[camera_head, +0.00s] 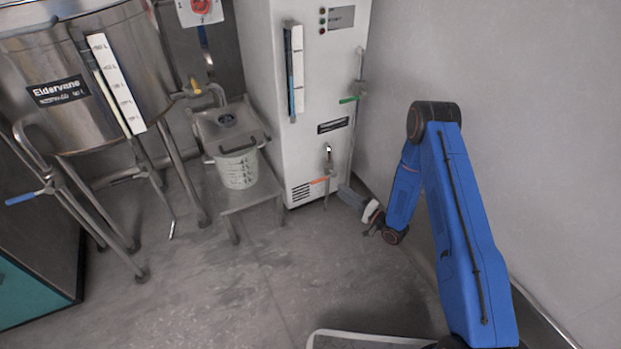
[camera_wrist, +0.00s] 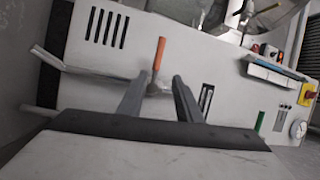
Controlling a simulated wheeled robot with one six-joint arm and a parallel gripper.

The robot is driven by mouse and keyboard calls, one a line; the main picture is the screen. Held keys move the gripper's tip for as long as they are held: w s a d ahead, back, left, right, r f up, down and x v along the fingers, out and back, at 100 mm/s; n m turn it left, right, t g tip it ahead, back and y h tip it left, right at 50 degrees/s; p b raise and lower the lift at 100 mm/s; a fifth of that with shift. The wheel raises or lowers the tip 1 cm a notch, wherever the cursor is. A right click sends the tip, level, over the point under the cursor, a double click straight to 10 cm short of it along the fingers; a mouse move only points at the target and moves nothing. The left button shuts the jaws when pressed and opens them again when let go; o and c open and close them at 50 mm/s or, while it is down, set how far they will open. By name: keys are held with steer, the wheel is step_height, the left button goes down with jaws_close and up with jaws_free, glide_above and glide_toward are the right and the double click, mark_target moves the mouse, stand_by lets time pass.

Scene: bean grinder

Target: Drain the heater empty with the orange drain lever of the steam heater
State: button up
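The steam heater (camera_head: 296,130) is a tall white cabinet against the back wall. Its orange drain lever (camera_head: 319,181) sits low on the front on a small tap, above the floor and right of the vent slots. In the wrist view, which is turned sideways, the orange drain lever (camera_wrist: 160,53) shows just beyond and between my fingertips. My gripper (camera_wrist: 159,84) is open with nothing held, its two grey fingers apart on either side of the lever's tap.
A green lever (camera_head: 348,99) is on the pipe at the heater's right side. A level gauge (camera_head: 294,70) is on its front. A steel kettle (camera_head: 85,75) stands farther left. The floor in front is clear.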

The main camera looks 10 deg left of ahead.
mark_target(323, 179)
steer(key=shift+m+y, duration=0.4)
steer(key=x, duration=0.5)
steer(key=s+f+x, duration=0.1)
steer(key=x, duration=0.5)
steer(key=a+x, duration=0.1)
steer(key=x, duration=0.4)
steer(key=shift+a+f, duration=0.1)
steer(key=shift+a, duration=0.05)
steer(key=shift+c, duration=0.6)
jaws_close()
